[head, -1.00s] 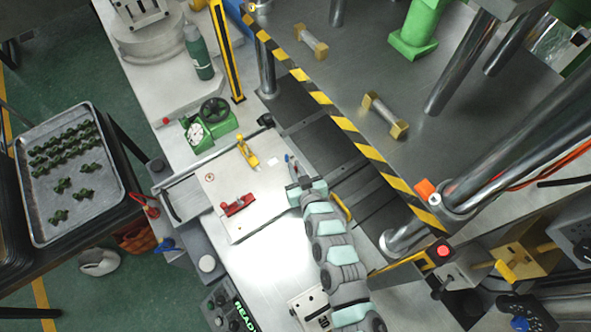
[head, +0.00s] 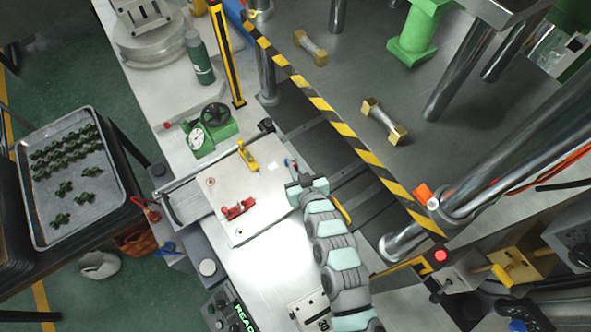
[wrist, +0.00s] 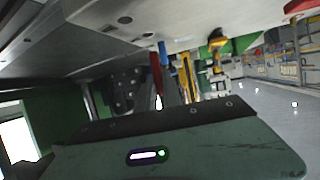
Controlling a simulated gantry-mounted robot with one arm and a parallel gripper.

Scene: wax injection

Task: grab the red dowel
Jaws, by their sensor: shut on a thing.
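A thin red dowel (wrist: 156,74) shows in the wrist view, just beyond the dark edge of my gripper (wrist: 158,106). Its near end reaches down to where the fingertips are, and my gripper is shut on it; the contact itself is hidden. A thin blue dowel (wrist: 163,54) stands close beside it. In the head view my gripper (head: 292,187) is at the right edge of the pale plate (head: 262,212), and the small dowels beside its tip are too small to tell apart well.
A yellow clamp (head: 248,153) and a red clamp (head: 238,209) sit on the plate. A yellow-black striped bar (head: 345,128) runs along the right. A tray of green parts (head: 72,222) is left.

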